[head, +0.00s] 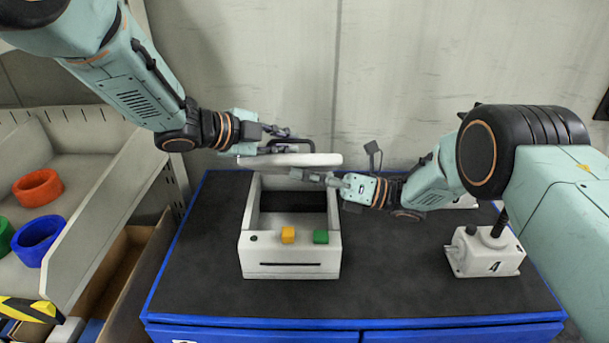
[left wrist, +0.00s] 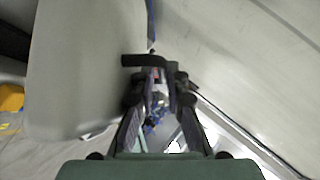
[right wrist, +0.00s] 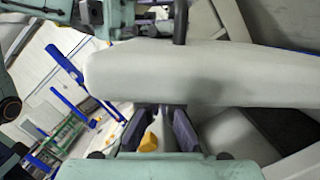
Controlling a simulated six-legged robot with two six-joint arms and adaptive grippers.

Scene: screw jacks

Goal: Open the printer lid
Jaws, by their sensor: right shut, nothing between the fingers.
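The white printer (head: 290,262) stands on the dark tabletop, its inside visible from above. Its white lid (head: 318,160) is raised above the body, seen nearly edge-on, and a black handle (head: 298,142) stands on it. The lid's pale panel (left wrist: 75,75) and black handle (left wrist: 140,60) show in the left wrist view. My left gripper (head: 285,141) is at the handle, its fingers apart around it; firm contact cannot be told. My right gripper (head: 303,176) is shut and empty, its tips under the lid's edge. The lid (right wrist: 190,75) hides those tips in the right wrist view.
A yellow button (head: 288,235) and a green button (head: 321,237) sit on the printer's front. A white box marked 4 (head: 486,252) stands at the table's right. Shelves with colored rings (head: 38,187) are at left. The tabletop (head: 400,270) between is clear.

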